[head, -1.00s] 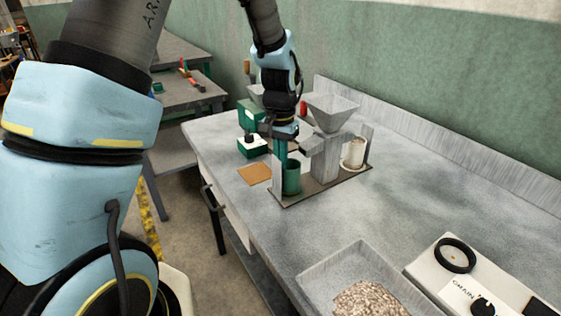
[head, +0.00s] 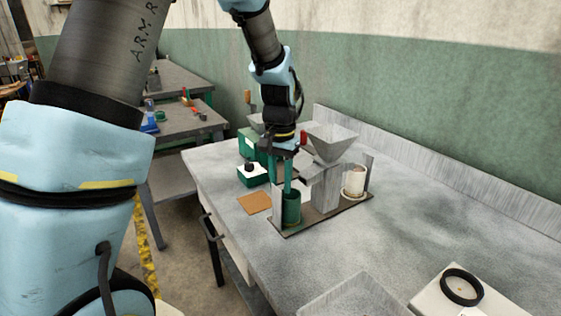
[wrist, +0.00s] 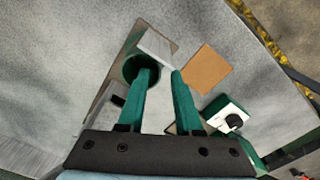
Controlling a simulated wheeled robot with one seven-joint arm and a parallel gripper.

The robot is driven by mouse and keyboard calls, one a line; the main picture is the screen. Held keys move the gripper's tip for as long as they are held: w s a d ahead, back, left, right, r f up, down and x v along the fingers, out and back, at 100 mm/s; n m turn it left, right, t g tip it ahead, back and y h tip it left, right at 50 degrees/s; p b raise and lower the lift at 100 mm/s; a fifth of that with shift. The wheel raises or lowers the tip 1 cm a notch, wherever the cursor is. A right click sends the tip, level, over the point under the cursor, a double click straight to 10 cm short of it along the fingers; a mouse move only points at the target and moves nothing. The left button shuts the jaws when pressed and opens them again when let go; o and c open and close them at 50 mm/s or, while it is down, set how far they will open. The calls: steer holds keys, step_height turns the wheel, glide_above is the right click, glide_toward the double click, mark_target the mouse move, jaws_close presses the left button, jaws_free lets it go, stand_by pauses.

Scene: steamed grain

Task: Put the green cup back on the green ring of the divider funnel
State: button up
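The green cup (head: 291,208) stands upright at the near left end of the divider funnel's base plate (head: 325,209). Its dark open mouth shows in the wrist view (wrist: 131,66). The green ring cannot be made out under the cup. My gripper (head: 280,182) is above the cup, its green fingers pointing down. In the wrist view my gripper (wrist: 161,73) has its fingers apart with nothing between the tips. One finger overlaps the cup's mouth; the other is outside it. I cannot tell whether a finger touches the cup. The funnel hopper (head: 330,140) stands behind.
A white cup (head: 354,180) stands at the base plate's far right end. A brown square (head: 255,202) lies left of the green cup, near a green box with a black knob (head: 252,175). A grey tray (head: 352,300) is at the front. The table's middle right is clear.

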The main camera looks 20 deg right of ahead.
step_height(320, 180, up, 9)
steer(key=b, duration=0.1)
steer(key=s+a+f+n, duration=0.1)
steer(key=a+f+n, duration=0.1)
steer(key=a, duration=0.7)
steer(key=s+a+f+n+t, duration=0.1)
steer(key=s+a+f+n, duration=0.1)
steer(key=a, duration=0.8)
steer(key=s+a+f+n, duration=0.1)
steer(key=a+f+n, duration=0.2)
steer(key=a, duration=0.7)
steer(key=shift+s+n+t, duration=0.25)
steer(key=shift+n+t, duration=0.05)
steer(key=shift+n, duration=0.5)
